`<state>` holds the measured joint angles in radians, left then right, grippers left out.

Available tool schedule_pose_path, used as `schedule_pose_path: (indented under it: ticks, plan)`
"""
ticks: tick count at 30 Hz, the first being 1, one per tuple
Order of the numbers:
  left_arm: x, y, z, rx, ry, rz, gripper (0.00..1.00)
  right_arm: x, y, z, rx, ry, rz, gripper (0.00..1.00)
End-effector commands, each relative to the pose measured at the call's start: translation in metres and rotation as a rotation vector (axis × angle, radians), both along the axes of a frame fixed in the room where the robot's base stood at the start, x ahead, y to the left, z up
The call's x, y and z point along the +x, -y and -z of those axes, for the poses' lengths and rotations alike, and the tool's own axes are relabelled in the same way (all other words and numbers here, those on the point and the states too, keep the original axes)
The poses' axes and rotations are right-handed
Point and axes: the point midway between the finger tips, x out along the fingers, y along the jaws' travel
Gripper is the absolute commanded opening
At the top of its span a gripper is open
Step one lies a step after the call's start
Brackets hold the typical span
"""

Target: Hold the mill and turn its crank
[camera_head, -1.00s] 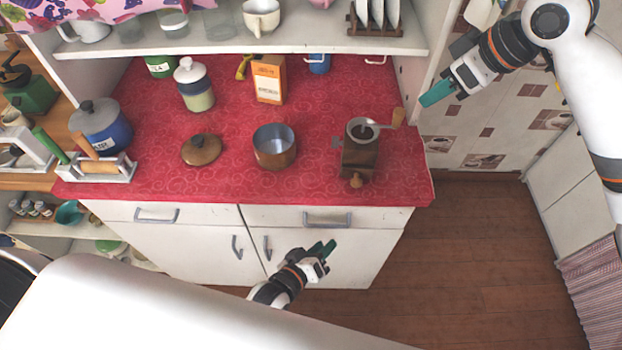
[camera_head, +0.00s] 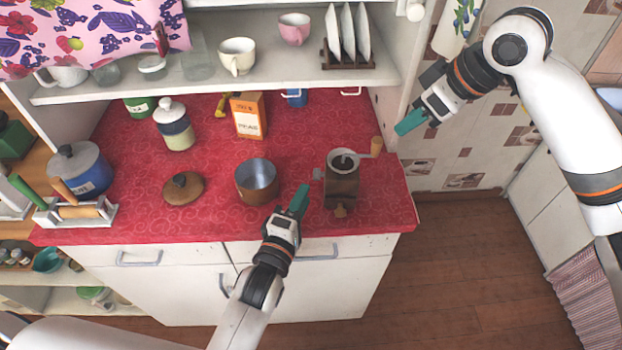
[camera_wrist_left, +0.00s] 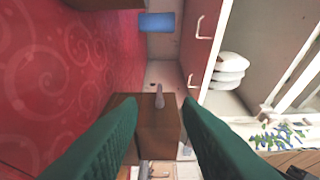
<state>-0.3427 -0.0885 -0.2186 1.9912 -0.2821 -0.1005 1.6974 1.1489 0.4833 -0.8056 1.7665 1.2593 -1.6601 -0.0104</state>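The mill (camera_head: 342,186) stands upright on the red counter, right of the pot. It has a brown wooden body, a grey metal bowl on top, and a crank with a wooden knob (camera_head: 376,146) pointing right. My left gripper (camera_head: 300,201) is at the counter's front edge, just left of the mill, its green fingers towards it. In the left wrist view, the fingers (camera_wrist_left: 160,135) are apart, with the mill's brown body (camera_wrist_left: 150,125) showing between them; contact cannot be seen. My right gripper (camera_head: 410,122) is raised to the right of the mill and crank, apart from them; its finger gap is unclear.
A copper-coloured pot (camera_head: 257,182) stands close behind my left gripper, with a brown lid (camera_head: 183,188) left of it. An orange box (camera_head: 248,116) and a striped jar (camera_head: 174,126) are further back. A shelf (camera_head: 220,86) overhangs the counter's rear.

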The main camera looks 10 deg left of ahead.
Motion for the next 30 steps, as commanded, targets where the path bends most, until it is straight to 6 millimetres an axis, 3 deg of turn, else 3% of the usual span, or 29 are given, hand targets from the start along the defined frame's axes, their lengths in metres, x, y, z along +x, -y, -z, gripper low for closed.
schedule_pose_path:
  ticks: [6, 13, 26, 30]
  plan:
    - [0.044, 0.007, 0.0, 0.001, 0.002, 0.001, 0.32, 0.0, 0.0, 0.0, 0.0, 0.0, 0.0, 0.36]
    - [0.075, 0.012, 0.0, 0.001, 0.001, 0.001, 0.32, 0.0, 0.0, 0.0, 0.0, 0.0, 0.0, 0.36]
    - [0.085, 0.013, 0.0, 0.0, -0.001, 0.001, 0.32, 0.0, 0.0, 0.0, 0.0, 0.0, 0.0, 0.36]
    - [0.085, 0.013, 0.0, 0.0, -0.001, 0.001, 0.12, 0.0, 0.0, 0.0, 0.0, 0.0, 0.0, 0.36]
